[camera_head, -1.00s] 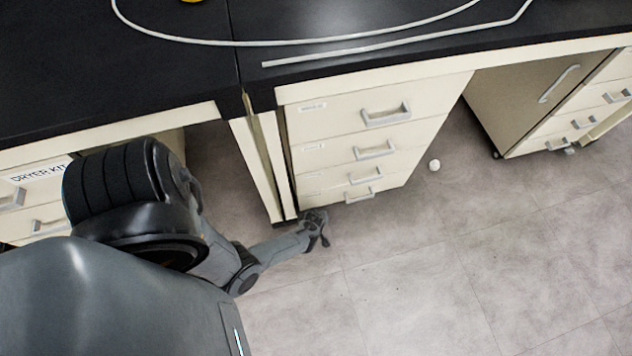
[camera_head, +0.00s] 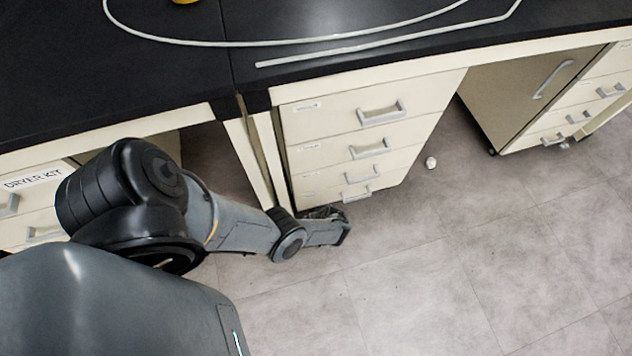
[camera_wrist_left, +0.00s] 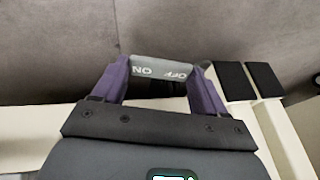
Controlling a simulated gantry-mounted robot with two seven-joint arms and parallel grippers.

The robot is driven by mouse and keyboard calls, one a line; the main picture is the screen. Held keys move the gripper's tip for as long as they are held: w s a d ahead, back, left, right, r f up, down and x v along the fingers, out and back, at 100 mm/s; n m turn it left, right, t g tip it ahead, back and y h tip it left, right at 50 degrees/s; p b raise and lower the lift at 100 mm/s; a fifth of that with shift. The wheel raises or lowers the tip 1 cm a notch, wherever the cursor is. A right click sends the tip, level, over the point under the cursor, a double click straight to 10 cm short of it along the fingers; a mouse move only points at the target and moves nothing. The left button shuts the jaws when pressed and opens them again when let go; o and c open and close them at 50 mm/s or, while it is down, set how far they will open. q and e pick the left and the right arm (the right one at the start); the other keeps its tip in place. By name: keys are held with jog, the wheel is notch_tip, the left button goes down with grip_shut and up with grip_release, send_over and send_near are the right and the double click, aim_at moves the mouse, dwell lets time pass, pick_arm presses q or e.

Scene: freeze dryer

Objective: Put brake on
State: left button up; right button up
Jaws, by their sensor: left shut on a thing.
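In the head view my left gripper (camera_head: 340,225) is low, near the floor by the bottom front of the cream drawer cabinet (camera_head: 355,140). The tab cannot be made out there, hidden by the hand. My right gripper is not in view.
A black benchtop (camera_head: 330,25) with a pale tube lies above the cabinet. A small white object (camera_head: 430,162) lies on the grey tiled floor. Two black pads (camera_wrist_left: 250,80) sit right of my fingers in the wrist view.

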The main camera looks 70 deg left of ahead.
pick_arm(q)
jog(key=o, duration=1.1)
jog(key=shift+r, duration=0.1)
jog(key=shift+c, duration=0.2)
jog(key=shift+r, duration=0.1)
jog(key=p+v, duration=0.8)
jog(key=v, duration=0.2)
jog(key=shift+d+r, duration=0.15)
jog(key=shift+r, duration=0.15)
jog(key=shift+w, duration=0.1)
